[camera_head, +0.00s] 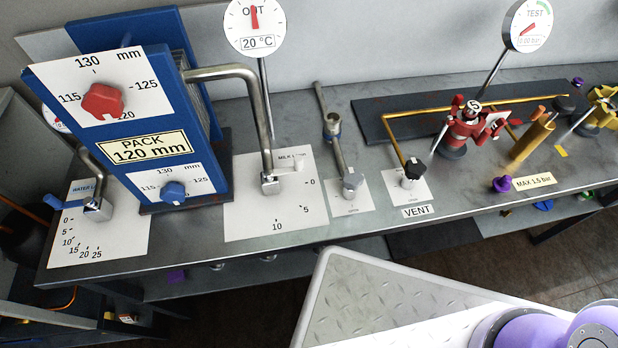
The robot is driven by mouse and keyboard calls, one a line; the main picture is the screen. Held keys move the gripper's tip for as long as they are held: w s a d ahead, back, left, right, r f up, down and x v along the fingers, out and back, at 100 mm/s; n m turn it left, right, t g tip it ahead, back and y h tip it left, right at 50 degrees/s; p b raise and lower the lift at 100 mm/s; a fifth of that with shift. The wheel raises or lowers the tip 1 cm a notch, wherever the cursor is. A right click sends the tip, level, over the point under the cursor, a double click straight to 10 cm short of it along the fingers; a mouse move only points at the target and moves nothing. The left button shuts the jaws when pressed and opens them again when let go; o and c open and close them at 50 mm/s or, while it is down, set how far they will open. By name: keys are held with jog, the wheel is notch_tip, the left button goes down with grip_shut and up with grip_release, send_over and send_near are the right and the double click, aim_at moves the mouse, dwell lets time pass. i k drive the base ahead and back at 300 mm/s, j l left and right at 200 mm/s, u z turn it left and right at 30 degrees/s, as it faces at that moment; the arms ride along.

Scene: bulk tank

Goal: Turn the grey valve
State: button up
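The grey valve (352,183) is a small grey knob at the end of a steel pipe. It stands over a small white plate (346,204) near the bench's front edge, in the middle of the head view. Its exact turn position is too small to read. My gripper is not in view; only purple and grey parts that look like my arm show at the bottom right, well apart from the valve.
A blue plate pack (140,110) stands at the left. A metal platform (385,300) lies in front of the bench (190,253).

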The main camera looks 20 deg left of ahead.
aim_at(353, 179)
jog(key=u, duration=0.95)
jog(key=z, duration=1.5)
jog(key=u, duration=1.5)
jog(key=k+j, duration=0.15)
jog(key=j, duration=0.2)
jog(key=k+j, duration=0.1)
jog(key=j, duration=0.3)
jog(key=k+j, duration=0.15)
jog(key=j, duration=0.2)
jog(key=z, duration=0.05)
